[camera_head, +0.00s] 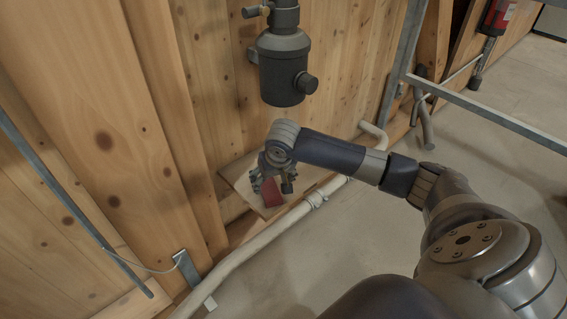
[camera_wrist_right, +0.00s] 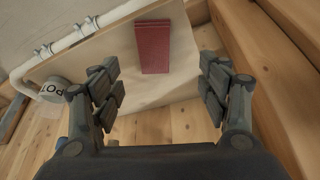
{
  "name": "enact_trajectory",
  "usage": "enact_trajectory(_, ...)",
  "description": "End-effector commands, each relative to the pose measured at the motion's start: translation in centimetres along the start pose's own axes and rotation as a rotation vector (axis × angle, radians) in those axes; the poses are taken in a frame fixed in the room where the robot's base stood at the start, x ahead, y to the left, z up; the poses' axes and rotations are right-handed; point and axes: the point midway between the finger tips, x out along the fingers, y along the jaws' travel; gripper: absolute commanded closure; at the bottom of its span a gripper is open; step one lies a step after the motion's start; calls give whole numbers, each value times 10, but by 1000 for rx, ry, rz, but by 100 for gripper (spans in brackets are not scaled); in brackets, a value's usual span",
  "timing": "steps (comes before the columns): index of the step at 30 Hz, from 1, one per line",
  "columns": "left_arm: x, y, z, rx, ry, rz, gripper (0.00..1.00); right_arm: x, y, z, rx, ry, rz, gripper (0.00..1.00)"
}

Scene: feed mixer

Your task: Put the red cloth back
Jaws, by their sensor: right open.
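The red cloth (camera_head: 271,193) is a small folded dark-red rectangle lying on a wooden board (camera_head: 241,182) by the wall. In the right wrist view the cloth (camera_wrist_right: 153,47) lies flat on the pale board (camera_wrist_right: 115,60), ahead of the fingers and between their lines. My right gripper (camera_head: 271,184) is over the board at the cloth and partly hides it in the head view. In the wrist view the right gripper (camera_wrist_right: 160,85) is open, with nothing between its fingers. My left gripper is not in view.
A white pipe (camera_head: 262,240) runs along the floor in front of the board. A dark cylindrical unit (camera_head: 286,68) hangs on the wooden wall above. A metal frame (camera_head: 480,112) stands at right. Bare floor lies at right.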

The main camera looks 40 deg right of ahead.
Motion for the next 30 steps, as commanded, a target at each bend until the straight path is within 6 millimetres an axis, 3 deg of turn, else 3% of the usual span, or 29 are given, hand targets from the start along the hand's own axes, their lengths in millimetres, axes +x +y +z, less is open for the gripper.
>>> enact_trajectory(7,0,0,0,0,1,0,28,14,-86,108,-265,-38,-139,30)
enact_trajectory(9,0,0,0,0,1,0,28,10,-105,140,-328,-34,-180,30)
enact_trajectory(13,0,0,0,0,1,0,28,-4,-124,192,-400,-25,-233,30)
enact_trajectory(17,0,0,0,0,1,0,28,-22,-122,237,-427,-20,-246,30)
enact_trajectory(21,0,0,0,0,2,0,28,-41,-101,274,-428,-31,-211,30)
enact_trajectory(25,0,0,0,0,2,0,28,-54,-78,298,-424,-52,-162,30)
enact_trajectory(30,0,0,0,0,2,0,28,-63,-61,311,-424,-69,-125,30)
